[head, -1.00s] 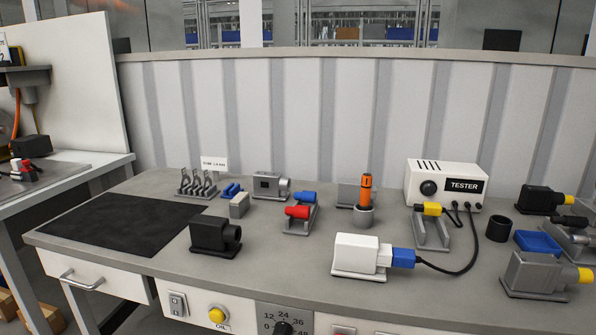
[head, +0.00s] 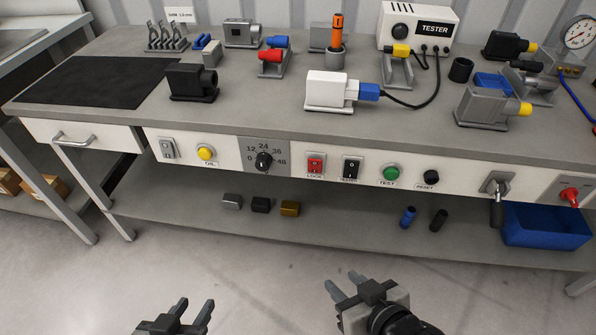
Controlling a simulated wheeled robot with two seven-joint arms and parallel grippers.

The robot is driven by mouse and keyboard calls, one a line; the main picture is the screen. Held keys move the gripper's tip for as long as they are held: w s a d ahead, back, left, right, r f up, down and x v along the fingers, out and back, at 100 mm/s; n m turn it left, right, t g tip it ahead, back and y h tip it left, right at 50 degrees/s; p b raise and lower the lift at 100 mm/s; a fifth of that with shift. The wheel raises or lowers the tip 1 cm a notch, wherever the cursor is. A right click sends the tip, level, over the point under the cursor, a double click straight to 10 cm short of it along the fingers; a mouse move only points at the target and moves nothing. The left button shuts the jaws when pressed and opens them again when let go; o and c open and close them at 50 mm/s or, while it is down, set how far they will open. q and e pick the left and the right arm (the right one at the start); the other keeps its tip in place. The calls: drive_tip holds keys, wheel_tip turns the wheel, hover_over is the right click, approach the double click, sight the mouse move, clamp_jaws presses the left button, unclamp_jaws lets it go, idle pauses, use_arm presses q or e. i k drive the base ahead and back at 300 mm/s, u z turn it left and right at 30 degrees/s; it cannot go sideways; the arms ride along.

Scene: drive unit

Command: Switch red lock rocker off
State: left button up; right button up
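The red lock rocker (head: 315,166) is on the front panel of the bench, above a label reading LOCK. It sits between the voltage dial and the black rocker. Which way it is tipped is too small to tell. My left gripper (head: 194,314) is low at the bottom of the head view, its two fingers apart and nothing between them. My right gripper (head: 344,285) is also low, in front of the bench and below the panel, with its fingers apart and empty. Both are well clear of the rocker.
The panel also carries a grey switch (head: 167,149), yellow OIL button (head: 206,152), voltage dial (head: 264,161), black rocker (head: 351,168), green TEST button (head: 391,173), black RESET knob (head: 431,177) and red valve (head: 570,195). A lower shelf (head: 330,222) juts out beneath. The floor in front is clear.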

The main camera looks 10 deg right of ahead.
sight(314, 165)
drive_tip(key=u, duration=0.4)
drive_tip(key=k, duration=0.9)
drive_tip(key=z, duration=0.7)
drive_tip(key=i, duration=1.3)
drive_tip(key=u, duration=0.45)
drive_tip(key=k, duration=0.9)
drive_tip(key=z, duration=0.1)
